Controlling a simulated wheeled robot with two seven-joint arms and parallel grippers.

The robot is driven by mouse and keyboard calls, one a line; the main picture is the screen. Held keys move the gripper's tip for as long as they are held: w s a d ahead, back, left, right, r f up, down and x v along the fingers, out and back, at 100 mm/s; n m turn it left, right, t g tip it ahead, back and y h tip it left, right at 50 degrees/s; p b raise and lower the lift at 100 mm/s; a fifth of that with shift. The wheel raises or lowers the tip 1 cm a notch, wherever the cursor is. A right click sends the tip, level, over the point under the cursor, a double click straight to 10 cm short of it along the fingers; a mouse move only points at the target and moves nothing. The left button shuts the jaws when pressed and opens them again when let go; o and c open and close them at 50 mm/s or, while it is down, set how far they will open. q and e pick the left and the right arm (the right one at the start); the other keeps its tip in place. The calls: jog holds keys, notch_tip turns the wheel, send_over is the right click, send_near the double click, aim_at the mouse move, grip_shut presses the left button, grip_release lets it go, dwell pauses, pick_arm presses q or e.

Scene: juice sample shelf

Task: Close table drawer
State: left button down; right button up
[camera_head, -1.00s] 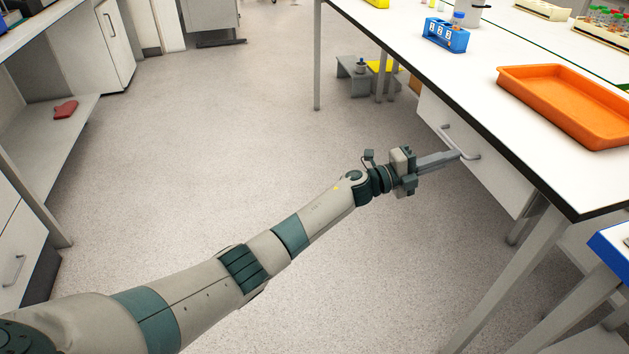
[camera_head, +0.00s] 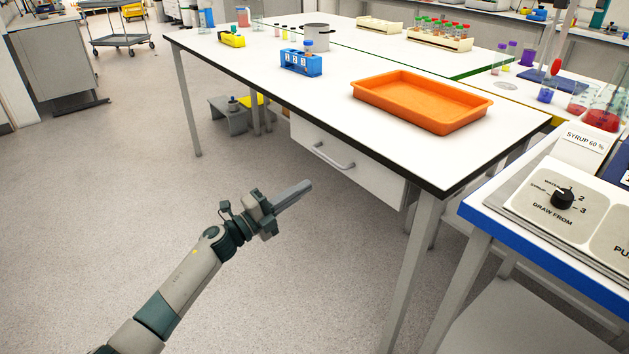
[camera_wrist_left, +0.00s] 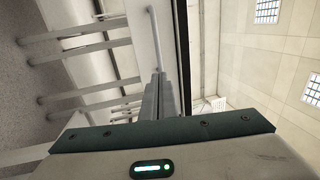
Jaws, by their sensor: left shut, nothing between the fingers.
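The white table drawer (camera_head: 375,178) sits under the front edge of the white table (camera_head: 330,95), with a grey bar handle (camera_head: 333,157) on its front. The front lies close beneath the tabletop, and I see no open drawer interior. My left gripper (camera_head: 308,186) is shut and empty, in front of the drawer and below left of the handle in the picture, apart from it. In the left wrist view the shut fingers (camera_wrist_left: 158,98) point toward the drawer side, with the pale handle bar (camera_wrist_left: 155,35) beyond them. My right gripper is not in view.
An orange tray (camera_head: 420,102), a blue numbered rack (camera_head: 300,63) and a metal pot (camera_head: 316,38) stand on the table. A blue-edged bench with a dial panel (camera_head: 562,198) is at the right.

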pick_arm(q)
jog(key=shift+v, duration=2.75)
jog(key=shift+f, duration=0.1)
